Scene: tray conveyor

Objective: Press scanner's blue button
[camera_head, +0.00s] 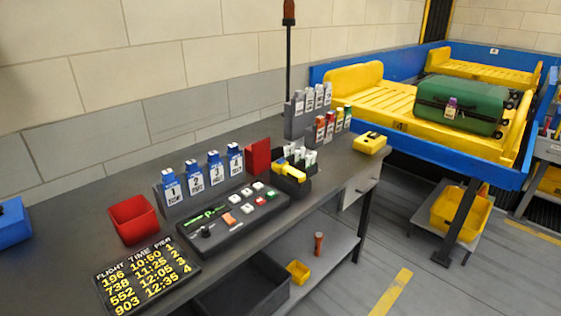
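A yellow and black handheld device (290,173), which looks like the scanner, rests at a dark holder on the grey workbench (90,232), right of the button panel. I cannot make out a blue button on it at this size. A second yellow device (369,144) with a dark top lies near the bench's far right end; I cannot tell its function. Neither of my grippers is in view.
A black panel (240,222) with several buttons lies mid-bench. Numbered blue-topped tags (196,177) stand behind it. A red bin (134,219) and a flight board (147,274) are at left. A green suitcase (462,103) lies on the yellow conveyor tray (375,88).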

